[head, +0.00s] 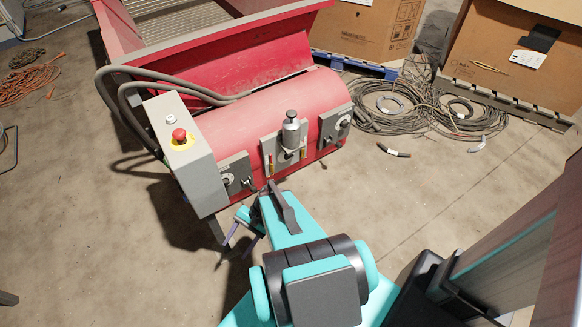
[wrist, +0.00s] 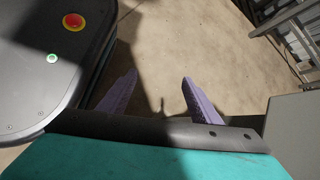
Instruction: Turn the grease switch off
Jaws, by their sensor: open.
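A red machine (head: 270,104) carries three grey plates on its front. The left plate (head: 237,172) has a round dial and a small dark lever. The middle plate (head: 270,146) bears a metal grease canister (head: 291,132). The right plate (head: 335,124) has another round dial and a dark lever. No label is readable, so I cannot tell which control is the grease switch or its setting. My gripper (head: 243,240) is in front of and below the left plate, apart from it. In the wrist view its purple fingers (wrist: 160,77) are spread, with only floor between them.
Cable coils (head: 400,103) lie on the floor at right, near cardboard boxes (head: 365,30). Floor in front is clear.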

